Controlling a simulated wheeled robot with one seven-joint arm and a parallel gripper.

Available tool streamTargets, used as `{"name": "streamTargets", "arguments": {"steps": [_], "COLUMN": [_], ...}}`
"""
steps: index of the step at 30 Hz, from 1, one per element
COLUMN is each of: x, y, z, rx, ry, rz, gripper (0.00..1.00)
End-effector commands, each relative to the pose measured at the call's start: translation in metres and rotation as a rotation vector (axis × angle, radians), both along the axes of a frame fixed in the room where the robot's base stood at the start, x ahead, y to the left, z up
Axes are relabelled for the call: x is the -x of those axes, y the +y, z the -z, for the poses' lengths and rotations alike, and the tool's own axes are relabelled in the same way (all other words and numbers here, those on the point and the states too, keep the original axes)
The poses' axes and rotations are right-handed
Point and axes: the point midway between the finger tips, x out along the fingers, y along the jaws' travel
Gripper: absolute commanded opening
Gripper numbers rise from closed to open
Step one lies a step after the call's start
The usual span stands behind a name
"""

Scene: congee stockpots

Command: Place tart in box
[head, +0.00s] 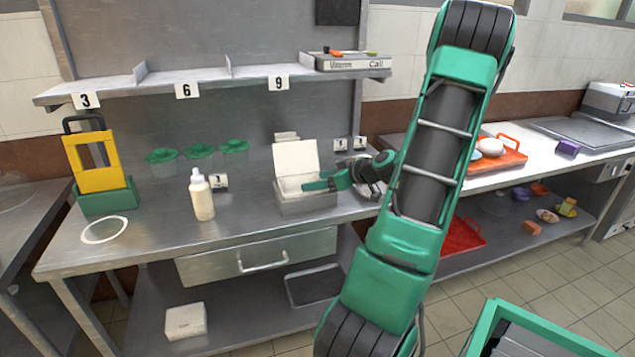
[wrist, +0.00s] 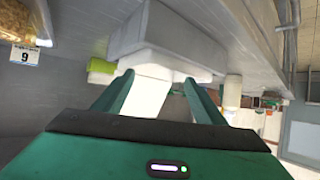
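A small grey box (head: 306,204) with its white lid (head: 297,157) raised stands on the steel counter. My gripper (head: 325,184) is at the right side of the box, its green fingers reaching over the opening. In the wrist view my gripper (wrist: 160,88) has its fingers spread apart. A white surface shows between and beyond them, below a grey block-like shape; I cannot tell which part of the box each is. No tart can be made out in either view, and the inside of the box is mostly hidden.
A cream squeeze bottle (head: 201,197) and several green-rimmed cups stand left of the box. A yellow-and-green holder (head: 95,170) is at the far left. A numbered shelf (head: 210,77) runs above. An orange tray (head: 499,155) lies on the right counter. The counter's front left is mostly clear.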

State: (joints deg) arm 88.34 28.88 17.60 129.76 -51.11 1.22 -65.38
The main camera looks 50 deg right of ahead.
Motion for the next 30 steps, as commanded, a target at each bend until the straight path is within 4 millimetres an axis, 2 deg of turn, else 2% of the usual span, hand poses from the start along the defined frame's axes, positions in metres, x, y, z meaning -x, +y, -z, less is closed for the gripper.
{"name": "streamTargets", "arguments": {"steps": [5,8,21,27,30], "x": [0.0,0.0,0.075,0.098,0.103], "y": [-0.001,-0.001,-0.004,-0.005,-0.005], "z": [-0.003,-0.013,-0.053,-0.065,-0.068], "rx": [0.001,0.003,0.001,0.0,0.0], "ry": [0.001,0.001,0.001,0.002,0.002], "rz": [0.002,0.001,0.003,0.002,0.0], "gripper": [0.65,0.65,0.65,0.65,0.65]}}
